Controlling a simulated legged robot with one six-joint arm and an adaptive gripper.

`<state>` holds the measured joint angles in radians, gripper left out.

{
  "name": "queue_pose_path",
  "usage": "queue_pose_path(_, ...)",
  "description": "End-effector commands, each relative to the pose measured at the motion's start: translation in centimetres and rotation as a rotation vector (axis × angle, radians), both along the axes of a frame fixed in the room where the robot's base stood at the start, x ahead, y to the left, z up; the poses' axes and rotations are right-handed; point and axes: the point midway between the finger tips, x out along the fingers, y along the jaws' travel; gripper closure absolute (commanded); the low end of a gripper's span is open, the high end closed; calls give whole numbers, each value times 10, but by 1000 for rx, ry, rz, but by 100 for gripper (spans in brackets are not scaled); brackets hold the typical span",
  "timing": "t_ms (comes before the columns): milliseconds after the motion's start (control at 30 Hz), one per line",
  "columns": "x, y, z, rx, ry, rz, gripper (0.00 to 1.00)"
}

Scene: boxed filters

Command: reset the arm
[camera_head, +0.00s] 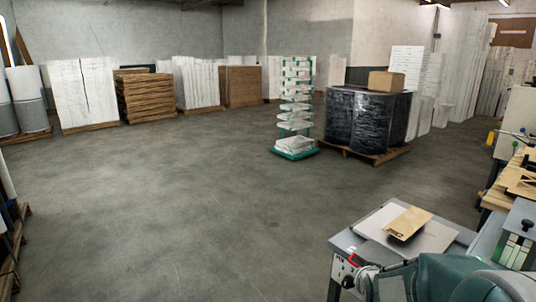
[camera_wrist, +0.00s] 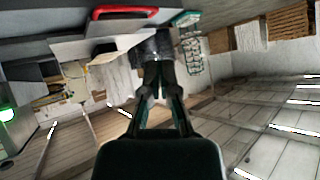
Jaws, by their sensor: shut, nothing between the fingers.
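My gripper (camera_wrist: 153,72) shows in the middle of the wrist view, its two dark fingers together at the tips with nothing between them. The wrist view is turned over, with the ceiling beams toward the bottom. My gripper seems clear of any object, though the dark area beyond its tips is hard to read.
A machine table (camera_head: 372,228) with a brown board (camera_head: 408,223) stands at lower right, beside a workbench (camera_head: 520,170). A green rack (camera_head: 295,110) and a black-wrapped pallet load (camera_head: 367,120) stand further back. Stacks line the walls. The floor (camera_head: 180,210) at left and middle is clear.

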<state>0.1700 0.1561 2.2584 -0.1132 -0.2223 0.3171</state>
Motion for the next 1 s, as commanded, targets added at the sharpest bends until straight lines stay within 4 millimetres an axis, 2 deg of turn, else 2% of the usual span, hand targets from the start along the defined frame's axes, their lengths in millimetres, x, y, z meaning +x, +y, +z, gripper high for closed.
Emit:
queue_pose_path(33,-11,6,15,-12,17,12,100)
queue_pose_path(200,-57,25,47,-45,112,55,100)
queue_pose_path(367,-107,42,71,-70,199,105,100)
queue_pose_path(500,-155,56,86,-86,275,154,100)
queue_pose_path(700,-226,73,98,-106,379,238,100)
queue_pose_path(800,-254,78,99,-113,424,274,100)
queue_pose_path(900,-272,81,99,-116,452,297,100)
queue_pose_path(1000,-279,83,98,-118,465,308,100)
